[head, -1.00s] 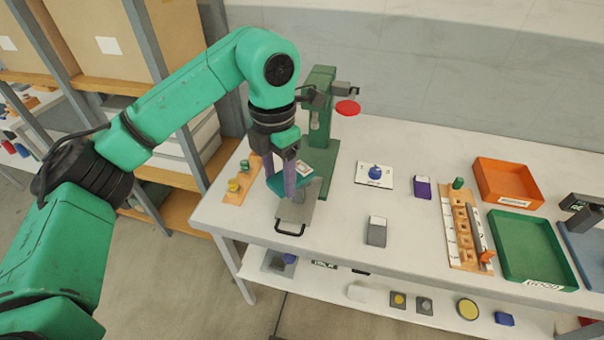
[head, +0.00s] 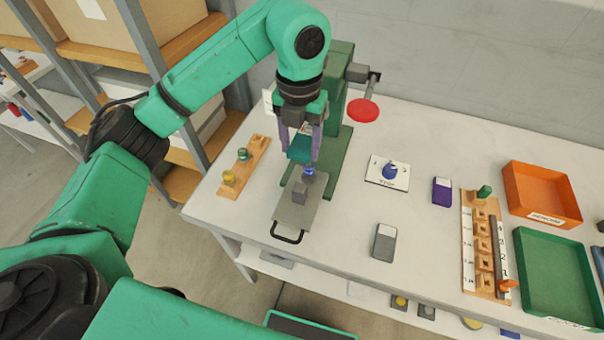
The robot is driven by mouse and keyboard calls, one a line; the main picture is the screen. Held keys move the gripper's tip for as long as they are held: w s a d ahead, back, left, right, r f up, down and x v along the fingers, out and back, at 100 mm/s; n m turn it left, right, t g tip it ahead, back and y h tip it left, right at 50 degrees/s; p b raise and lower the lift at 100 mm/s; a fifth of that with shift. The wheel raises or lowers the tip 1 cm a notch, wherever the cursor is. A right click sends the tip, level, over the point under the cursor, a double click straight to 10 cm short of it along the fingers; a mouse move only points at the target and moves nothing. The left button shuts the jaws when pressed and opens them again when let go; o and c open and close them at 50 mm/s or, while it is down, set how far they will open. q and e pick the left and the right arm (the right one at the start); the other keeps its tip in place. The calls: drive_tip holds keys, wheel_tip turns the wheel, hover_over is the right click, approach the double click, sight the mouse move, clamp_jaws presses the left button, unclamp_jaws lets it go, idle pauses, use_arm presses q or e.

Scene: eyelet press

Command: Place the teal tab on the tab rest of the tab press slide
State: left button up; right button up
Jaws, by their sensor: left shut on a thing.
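My left gripper (head: 299,156) is shut on the teal tab (head: 300,147), which sits between its purple-grey fingers. The tab is held over the back end of the grey press slide (head: 292,215), close in front of the green tab press (head: 335,150). A small blue piece (head: 309,170) and a grey block (head: 299,193) stand on the slide, just below and in front of the tab. I cannot tell whether the tab touches anything. The slide's black handle (head: 287,238) points toward the front. My right gripper is not in view.
A red disc (head: 362,110) on the press's lever is right of the gripper. A wooden holder (head: 247,165) with green and yellow knobs is left of the slide. A white card with a blue knob (head: 387,172), purple block (head: 441,191) and grey block (head: 384,242) lie right.

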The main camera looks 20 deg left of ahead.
use_arm(q)
drive_tip(key=p, duration=0.2)
hover_over(301, 184)
wheel_tip(301, 184, down, 5)
drive_tip(key=shift+s+f, duration=0.1)
drive_tip(key=shift+f, duration=0.05)
drive_tip(key=f, duration=0.3)
drive_tip(key=shift+w, duration=0.2)
wheel_tip(301, 184, down, 3)
drive_tip(key=shift+s+r+p, duration=0.15)
drive_tip(key=shift+p, duration=0.3)
drive_tip(key=shift+f, duration=0.25)
drive_tip(key=o, duration=1.3)
drive_tip(key=shift+o, duration=0.2)
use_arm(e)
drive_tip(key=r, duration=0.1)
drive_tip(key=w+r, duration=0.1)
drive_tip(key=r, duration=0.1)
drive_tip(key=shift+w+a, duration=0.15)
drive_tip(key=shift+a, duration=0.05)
